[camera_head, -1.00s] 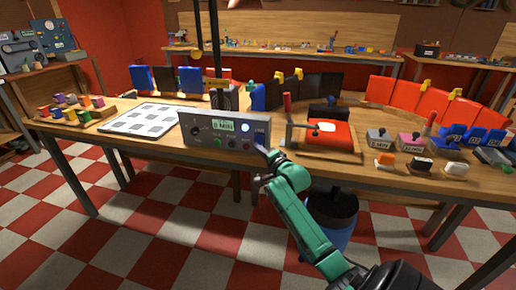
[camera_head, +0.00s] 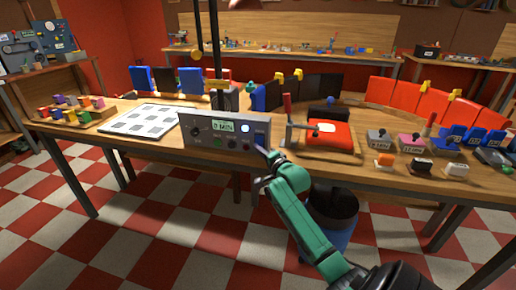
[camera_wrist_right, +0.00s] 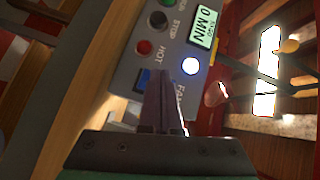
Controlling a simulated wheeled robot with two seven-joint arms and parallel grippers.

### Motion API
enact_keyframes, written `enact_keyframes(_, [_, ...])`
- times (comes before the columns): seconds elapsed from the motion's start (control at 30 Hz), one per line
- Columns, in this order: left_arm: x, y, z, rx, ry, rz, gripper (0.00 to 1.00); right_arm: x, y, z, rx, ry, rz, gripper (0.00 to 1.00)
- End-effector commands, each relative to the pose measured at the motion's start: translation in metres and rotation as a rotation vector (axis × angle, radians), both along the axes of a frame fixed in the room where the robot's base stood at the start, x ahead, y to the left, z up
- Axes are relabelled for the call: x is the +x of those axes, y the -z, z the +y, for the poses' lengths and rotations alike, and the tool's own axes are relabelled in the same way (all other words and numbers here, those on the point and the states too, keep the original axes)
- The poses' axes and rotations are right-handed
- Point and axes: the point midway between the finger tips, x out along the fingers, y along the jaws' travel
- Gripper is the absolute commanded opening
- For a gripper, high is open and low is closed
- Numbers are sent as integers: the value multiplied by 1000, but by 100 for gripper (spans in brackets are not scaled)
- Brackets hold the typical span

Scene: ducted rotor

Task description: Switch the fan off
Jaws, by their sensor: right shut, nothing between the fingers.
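The grey control box (camera_head: 175,134) stands at the table's front edge. Its display (camera_head: 223,126) reads 0 MIN, and a round white light (camera_head: 245,128) glows beside it. The right wrist view shows the box close up (camera_wrist_right: 122,70), with a red button (camera_wrist_right: 144,47), a black button (camera_wrist_right: 158,20) and a partly hidden blue switch (camera_wrist_right: 141,84) near the label FAN. My right gripper (camera_head: 264,152) is shut and empty at the box's right end. In the wrist view its fingers (camera_wrist_right: 160,88) cover part of the label and switch; contact cannot be told. My left gripper is out of view.
A dark upright post (camera_head: 214,60) rises behind the box. A sheet with grey squares (camera_head: 152,106) lies left of it.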

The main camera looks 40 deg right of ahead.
Motion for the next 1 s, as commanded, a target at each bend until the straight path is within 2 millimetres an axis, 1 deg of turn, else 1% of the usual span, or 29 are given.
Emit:
enact_keyframes(0.6, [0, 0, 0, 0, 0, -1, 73, 0, 0, 0, 0, 0, 0, 0])
enact_keyframes(1.0, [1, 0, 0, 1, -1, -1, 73, 4, 3, -6, 0, 0, 0, 0])
